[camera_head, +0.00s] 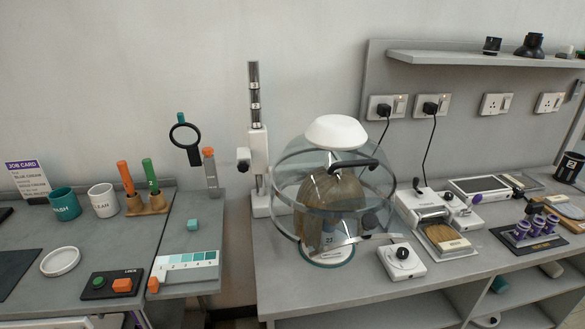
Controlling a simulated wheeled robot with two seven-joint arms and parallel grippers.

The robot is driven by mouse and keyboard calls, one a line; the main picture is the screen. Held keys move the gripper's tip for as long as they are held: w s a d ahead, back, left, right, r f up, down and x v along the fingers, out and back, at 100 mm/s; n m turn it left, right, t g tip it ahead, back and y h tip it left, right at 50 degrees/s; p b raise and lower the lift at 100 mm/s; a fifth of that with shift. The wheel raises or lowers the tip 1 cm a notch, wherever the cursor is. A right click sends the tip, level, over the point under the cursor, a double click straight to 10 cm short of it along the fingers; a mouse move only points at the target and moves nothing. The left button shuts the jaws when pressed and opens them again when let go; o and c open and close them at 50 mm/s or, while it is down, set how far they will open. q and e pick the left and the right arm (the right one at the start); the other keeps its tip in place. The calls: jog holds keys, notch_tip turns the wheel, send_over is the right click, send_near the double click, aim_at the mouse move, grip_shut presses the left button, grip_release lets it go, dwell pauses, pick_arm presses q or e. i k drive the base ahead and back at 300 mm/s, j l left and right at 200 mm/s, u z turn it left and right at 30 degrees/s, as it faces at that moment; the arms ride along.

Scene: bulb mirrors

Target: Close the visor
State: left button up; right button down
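A round clear visor (292,165) with a dark curved handle (353,163) is part of a globe-shaped stand on the right bench. A white domed cap (336,131) sits on top of it. A brown ribbed object (328,200) with a dark number on it is seen inside, behind the clear shell. The handle is high on the front right, below the cap. Reflections and overlapping clear edges blur where the visor's rim ends, so I cannot tell how far it is open. Neither of my grippers is in view.
A white knob box (401,263) stands close at the globe's front right. A white post (259,155) rises at its left. A white device (424,206) is to the right. The left bench holds cups (64,204), tools and a colour strip (186,266). A gap separates the benches.

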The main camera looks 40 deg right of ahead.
aim_at(369, 221)
jog(key=z, duration=1.65)
